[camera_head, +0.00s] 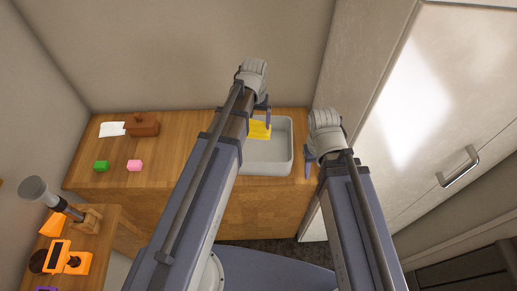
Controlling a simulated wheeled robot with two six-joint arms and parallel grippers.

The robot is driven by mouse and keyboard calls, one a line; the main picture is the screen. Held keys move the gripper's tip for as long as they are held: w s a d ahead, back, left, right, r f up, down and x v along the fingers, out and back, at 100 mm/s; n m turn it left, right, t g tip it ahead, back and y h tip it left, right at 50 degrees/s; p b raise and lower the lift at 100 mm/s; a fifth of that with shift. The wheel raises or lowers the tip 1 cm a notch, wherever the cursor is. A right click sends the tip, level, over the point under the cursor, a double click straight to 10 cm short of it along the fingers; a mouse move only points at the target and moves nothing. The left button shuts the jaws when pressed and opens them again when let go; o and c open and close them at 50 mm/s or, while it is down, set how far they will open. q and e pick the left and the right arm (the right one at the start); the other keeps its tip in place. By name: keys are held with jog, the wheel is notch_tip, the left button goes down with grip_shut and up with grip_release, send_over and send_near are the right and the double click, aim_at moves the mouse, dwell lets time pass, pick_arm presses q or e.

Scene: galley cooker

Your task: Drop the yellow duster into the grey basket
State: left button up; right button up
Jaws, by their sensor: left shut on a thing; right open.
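The yellow duster (260,131) is held by my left gripper (265,117), which is shut on it. The duster shows just below the fingers, partly hidden by my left arm. The grey basket (267,170) stands at the right end of the wooden counter. The duster appears over the back left part of the basket; I cannot tell whether it touches it. My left arm hides the basket's left side. My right gripper (308,162) is open and empty, just right of the basket.
A white cabinet (400,110) stands close at right. A lower wooden table (105,220) at bottom left carries orange items.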

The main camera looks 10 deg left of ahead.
aim_at(255, 129)
pick_arm(q)
notch_tip(255, 129, down, 4)
jog(key=b, duration=0.3)
jog(key=shift+f, duration=0.15)
jog(key=shift+s, duration=0.1)
jog(key=o, duration=0.8)
jog(key=shift+o, duration=0.2)
jog(key=shift+r, duration=0.25)
notch_tip(255, 129, up, 8)
jog(key=p, duration=0.7)
jog(key=shift+f+p, duration=0.2)
jog(key=shift+p, duration=0.1)
